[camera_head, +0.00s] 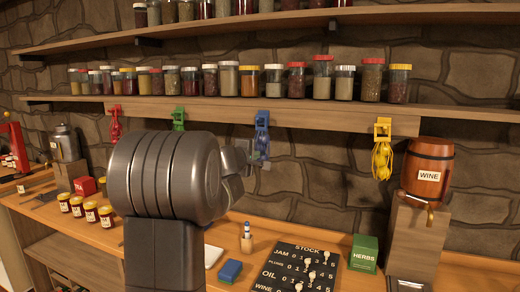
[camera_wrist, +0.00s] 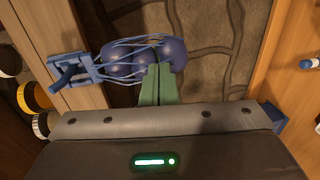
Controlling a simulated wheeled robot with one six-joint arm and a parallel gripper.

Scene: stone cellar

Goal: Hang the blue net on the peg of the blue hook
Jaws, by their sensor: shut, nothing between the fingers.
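The blue hook (camera_head: 262,119) is fixed to the board under the lower shelf; it also shows in the wrist view (camera_wrist: 68,73). The blue net (camera_wrist: 125,60), with dark bluish round things in it, hangs just below it, its strands running up to the hook. Whether its loop is fully around the peg is hard to see. In the head view my arm partly hides the net (camera_head: 261,146). My gripper (camera_head: 262,162) is shut and empty; its greenish fingers (camera_wrist: 157,84) are beside the lower part of the net, touching or very close.
A red net (camera_head: 115,125), a green net (camera_head: 178,119) and a yellow net (camera_head: 382,158) hang along the same board. Jars line the shelves above. A wine barrel (camera_head: 427,170) stands right; a stock board (camera_head: 299,267), herbs box (camera_head: 363,253) and blue block (camera_head: 230,271) are on the counter.

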